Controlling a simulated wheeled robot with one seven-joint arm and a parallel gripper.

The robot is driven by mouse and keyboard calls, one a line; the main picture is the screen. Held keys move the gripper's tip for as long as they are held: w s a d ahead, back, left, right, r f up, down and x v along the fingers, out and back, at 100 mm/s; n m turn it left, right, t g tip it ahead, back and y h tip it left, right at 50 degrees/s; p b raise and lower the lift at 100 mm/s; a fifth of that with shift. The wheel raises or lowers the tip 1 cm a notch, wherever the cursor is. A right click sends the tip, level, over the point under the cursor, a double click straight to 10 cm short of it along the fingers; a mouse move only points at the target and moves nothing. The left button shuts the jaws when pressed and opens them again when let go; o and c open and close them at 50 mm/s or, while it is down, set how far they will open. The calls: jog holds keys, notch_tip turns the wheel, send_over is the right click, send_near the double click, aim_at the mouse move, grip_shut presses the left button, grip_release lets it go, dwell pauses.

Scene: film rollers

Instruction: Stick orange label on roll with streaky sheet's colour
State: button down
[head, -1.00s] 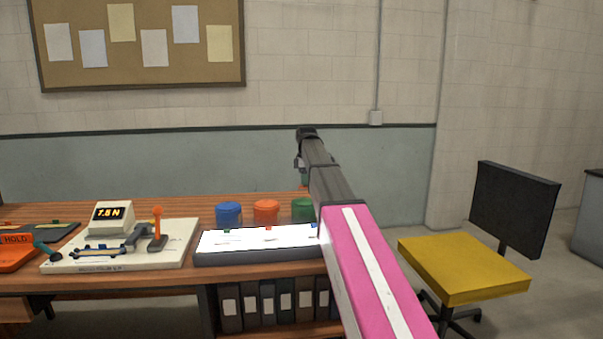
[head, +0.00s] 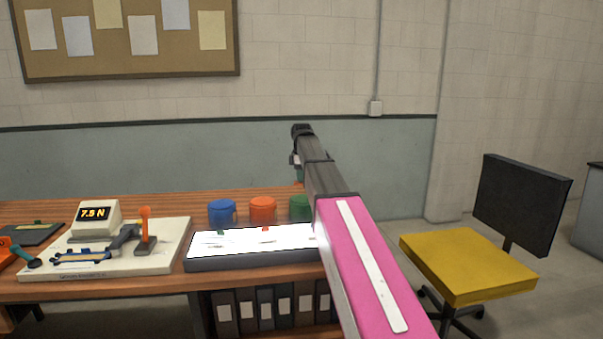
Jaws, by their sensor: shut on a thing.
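My arm reaches away over the bench, and my gripper (head: 297,160) is at its far end, small and mostly hidden behind the arm. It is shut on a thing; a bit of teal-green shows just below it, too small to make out. A lit white panel (head: 250,245) in a dark frame lies on the bench, with faint streaky marks and small green and red tabs. Behind it stand a blue cylinder (head: 222,211), an orange cylinder (head: 263,210) and a green cylinder (head: 300,207), partly covered by my arm. I cannot make out an orange label.
A pale device (head: 163,255) with a display reading 7.5 N and an orange lever stands left of the panel. A dark tray (head: 30,234) and a cut-off orange thing (head: 8,256) lie farther left. Binders (head: 250,308) stand below. A yellow chair (head: 465,262) is at right.

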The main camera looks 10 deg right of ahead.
aim_at(302, 196)
jog(key=shift+f, duration=2.95)
jog(key=shift+f, duration=0.25)
jog(key=c, duration=0.6)
grip_release()
jog(key=shift+c, duration=0.2)
jog(key=shift+r, duration=0.2)
jog(key=shift+r, duration=3.35)
